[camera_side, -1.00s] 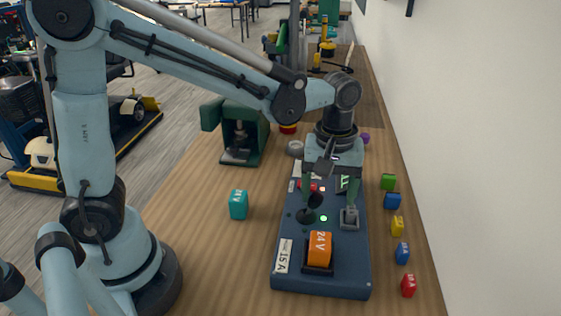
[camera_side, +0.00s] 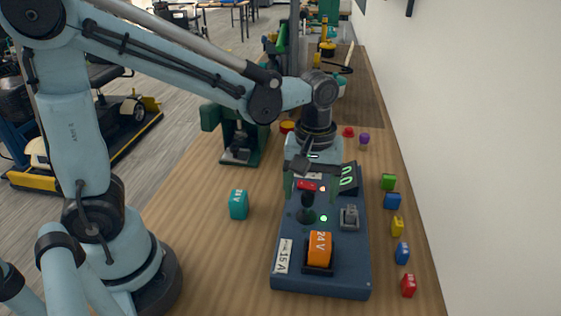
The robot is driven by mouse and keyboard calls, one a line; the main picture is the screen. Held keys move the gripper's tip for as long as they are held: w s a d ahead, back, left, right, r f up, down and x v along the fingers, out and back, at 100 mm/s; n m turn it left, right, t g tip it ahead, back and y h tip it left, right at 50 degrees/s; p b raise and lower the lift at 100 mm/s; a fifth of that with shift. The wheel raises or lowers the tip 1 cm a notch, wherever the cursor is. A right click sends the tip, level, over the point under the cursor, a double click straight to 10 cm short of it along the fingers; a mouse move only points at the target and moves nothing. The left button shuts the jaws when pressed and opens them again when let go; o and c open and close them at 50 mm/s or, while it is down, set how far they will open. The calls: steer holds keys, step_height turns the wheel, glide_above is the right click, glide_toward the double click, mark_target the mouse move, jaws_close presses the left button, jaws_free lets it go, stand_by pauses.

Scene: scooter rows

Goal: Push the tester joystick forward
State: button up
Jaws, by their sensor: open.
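The blue tester panel (camera_side: 345,262) lies on the wooden bench. Its black joystick (camera_side: 307,203) stands about upright on a round dark base, left of the grey toggle switch (camera_side: 349,217). My gripper (camera_side: 311,190) is open and empty above the panel, pointing down. I cannot tell whether either finger touches the stick.
An orange 24 V block (camera_side: 319,248) sits at the panel's near end, and a tilted display (camera_side: 347,178) behind the toggle. A teal block (camera_side: 238,204) stands left of the panel. Several small coloured blocks (camera_side: 397,226) line the right side. A green press (camera_side: 238,137) stands behind left.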

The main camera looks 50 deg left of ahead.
steer(key=shift+s+a, duration=0.15)
steer(key=shift+a, duration=0.05)
steer(key=shift+r, duration=0.1)
steer(key=shift+r, duration=3.4)
steer(key=shift+s+a+m+t, duration=0.3)
steer(key=shift+a+m, duration=0.1)
steer(key=s+a+f+m+t, duration=0.2)
steer(key=s+a+m+t, duration=0.1)
steer(key=a+m+t, duration=0.3)
steer(key=shift+s+f+m+t, duration=0.25)
steer(key=shift+s+m+t, duration=0.1)
steer(key=shift+m, duration=0.75)
